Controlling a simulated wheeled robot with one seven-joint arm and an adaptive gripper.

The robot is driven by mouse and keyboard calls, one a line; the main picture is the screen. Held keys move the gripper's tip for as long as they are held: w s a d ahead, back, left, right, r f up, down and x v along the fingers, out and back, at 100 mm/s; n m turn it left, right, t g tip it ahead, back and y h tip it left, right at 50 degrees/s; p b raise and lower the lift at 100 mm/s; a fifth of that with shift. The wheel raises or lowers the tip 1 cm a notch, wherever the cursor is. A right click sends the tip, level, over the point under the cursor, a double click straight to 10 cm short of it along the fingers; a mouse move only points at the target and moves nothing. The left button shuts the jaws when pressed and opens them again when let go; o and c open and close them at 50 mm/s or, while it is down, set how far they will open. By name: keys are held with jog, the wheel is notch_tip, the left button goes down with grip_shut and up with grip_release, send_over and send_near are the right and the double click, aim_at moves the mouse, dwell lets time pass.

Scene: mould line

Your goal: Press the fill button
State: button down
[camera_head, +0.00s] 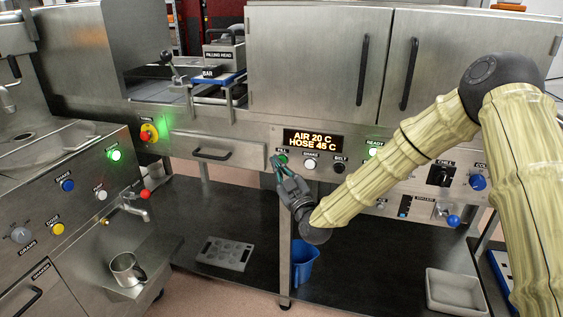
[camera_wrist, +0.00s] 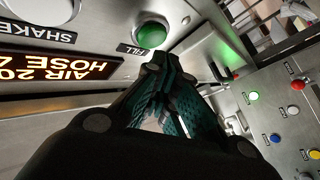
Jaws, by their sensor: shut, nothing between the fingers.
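The fill button is a green round button (camera_wrist: 152,34) with a FILL label beside it in the wrist view. In the head view the fill button (camera_head: 282,159) sits on the steel panel left of the SHAKE button, below the lit display. My gripper (camera_head: 276,161) is shut and empty, with its fingertips at or just in front of the button. In the wrist view my gripper (camera_wrist: 155,72) has its tips beside the button's lower edge. I cannot tell whether they touch it.
The display (camera_head: 313,140) reads AIR 20 C, HOSE 45 C. A white button (camera_head: 310,164) labelled SHAKE and a black button (camera_head: 339,168) labelled BELT lie to the right. A drawer handle (camera_head: 211,154) projects on the left. A blue bucket (camera_head: 303,262) stands below.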

jog(key=s, duration=0.1)
jog(key=s+a, duration=0.1)
jog(key=s, duration=0.2)
jog(key=shift+s+a, duration=0.3)
jog(key=shift+s, duration=0.1)
jog(key=shift+f, duration=0.1)
dwell(0.6)
